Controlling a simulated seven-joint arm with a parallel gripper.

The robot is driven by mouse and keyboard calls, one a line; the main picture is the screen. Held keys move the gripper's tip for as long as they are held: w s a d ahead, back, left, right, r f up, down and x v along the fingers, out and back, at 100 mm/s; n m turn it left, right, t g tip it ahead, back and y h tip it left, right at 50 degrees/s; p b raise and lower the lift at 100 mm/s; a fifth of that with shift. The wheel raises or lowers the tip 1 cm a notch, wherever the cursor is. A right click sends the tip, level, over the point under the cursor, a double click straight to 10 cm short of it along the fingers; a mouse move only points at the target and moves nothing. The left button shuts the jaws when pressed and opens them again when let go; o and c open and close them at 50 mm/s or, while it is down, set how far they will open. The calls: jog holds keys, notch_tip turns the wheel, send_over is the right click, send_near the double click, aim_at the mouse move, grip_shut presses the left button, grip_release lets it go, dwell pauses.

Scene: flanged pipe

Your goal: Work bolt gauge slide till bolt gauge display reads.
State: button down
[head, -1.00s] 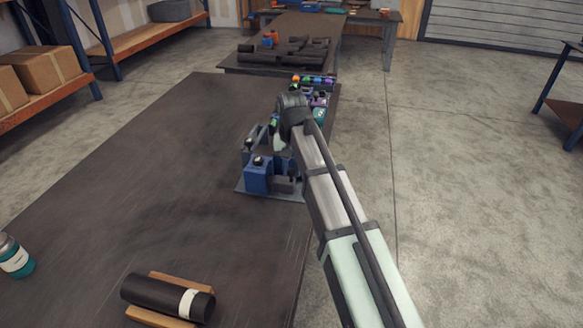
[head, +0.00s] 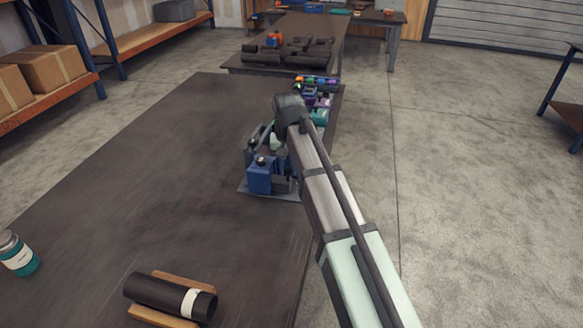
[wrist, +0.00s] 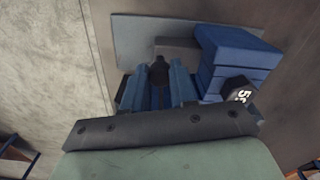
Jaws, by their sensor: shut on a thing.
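The bolt gauge is a blue block (head: 260,178) on a grey base plate (head: 249,192) at the right side of the dark bench. In the wrist view, the blue block (wrist: 228,58) stands right of my gripper. A small black display (wrist: 238,92) on it shows white characters starting with 5, seen at a slant; the rest is not readable. My gripper (wrist: 159,78) has its blue fingers shut around a dark upright knob (wrist: 158,70), apparently the bolt gauge slide. The knob's lower part is hidden. In the head view my arm largely hides the fingers.
A row of coloured parts (head: 318,100) lies behind the gauge. A dark pipe (head: 165,294) rests on wooden supports at the front. A teal bottle (head: 19,255) stands at the left. The bench's middle is clear; its right edge is close to the gauge.

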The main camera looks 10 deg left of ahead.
jog(key=c, duration=0.9)
grip_release()
jog(key=shift+r, duration=0.15)
notch_tip(320, 180, up, 14)
jog(key=shift+f, duration=0.2)
